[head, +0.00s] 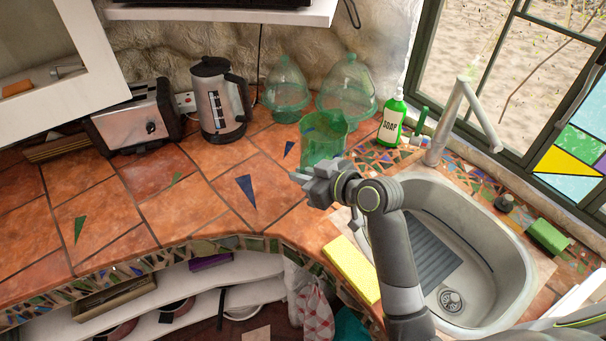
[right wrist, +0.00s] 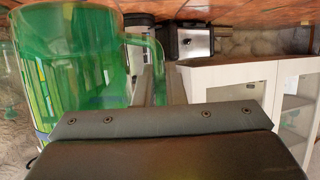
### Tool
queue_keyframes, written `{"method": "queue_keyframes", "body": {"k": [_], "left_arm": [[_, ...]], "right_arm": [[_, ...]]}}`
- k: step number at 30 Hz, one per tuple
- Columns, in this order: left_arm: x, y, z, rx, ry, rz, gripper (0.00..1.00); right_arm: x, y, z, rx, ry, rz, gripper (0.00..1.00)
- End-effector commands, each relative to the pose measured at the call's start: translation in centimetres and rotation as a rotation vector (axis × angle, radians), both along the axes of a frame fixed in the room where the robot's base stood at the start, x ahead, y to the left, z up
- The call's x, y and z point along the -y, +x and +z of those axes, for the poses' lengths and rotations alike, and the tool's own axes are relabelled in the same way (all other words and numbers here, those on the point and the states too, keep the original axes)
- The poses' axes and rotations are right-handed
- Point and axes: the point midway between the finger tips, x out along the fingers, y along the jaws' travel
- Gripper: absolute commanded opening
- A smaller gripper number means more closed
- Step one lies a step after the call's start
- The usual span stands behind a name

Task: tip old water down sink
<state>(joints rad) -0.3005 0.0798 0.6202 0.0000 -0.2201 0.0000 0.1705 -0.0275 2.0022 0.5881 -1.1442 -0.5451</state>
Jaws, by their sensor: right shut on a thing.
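A clear green jug (head: 322,142) stands upright at the counter's back, left of the sink; whether its base touches the tiles I cannot tell. My right gripper (head: 318,180) is at its near side. In the right wrist view the green jug (right wrist: 75,70) fills the left, and my right gripper (right wrist: 158,85) is shut on its handle. I cannot make out water in the jug. The grey sink basin (head: 440,225) lies to the right, with a drain (head: 451,300) near its front and a tap (head: 455,115) behind it. My left gripper is not in view.
A green soap bottle (head: 392,122) stands between jug and tap. Two green glass domes (head: 287,85) (head: 347,90) are behind the jug. A kettle (head: 219,105) and toaster (head: 138,117) stand left. A yellow sponge (head: 352,270) lies at the counter's front edge.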

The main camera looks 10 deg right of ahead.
Motion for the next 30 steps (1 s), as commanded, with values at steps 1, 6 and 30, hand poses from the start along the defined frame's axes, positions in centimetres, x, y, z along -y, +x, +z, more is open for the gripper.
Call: {"method": "queue_keyframes", "body": {"k": [1,6,30], "left_arm": [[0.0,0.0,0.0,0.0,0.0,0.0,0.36],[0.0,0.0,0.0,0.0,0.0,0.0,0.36],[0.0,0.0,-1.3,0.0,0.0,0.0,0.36]], "right_arm": [[0.0,0.0,0.2,0.005,0.001,0.0,0.0],[0.0,0.0,0.1,0.005,0.001,0.0,0.0],[10.1,-10.1,-4.6,-0.024,0.0,-0.342,0.0]]}}
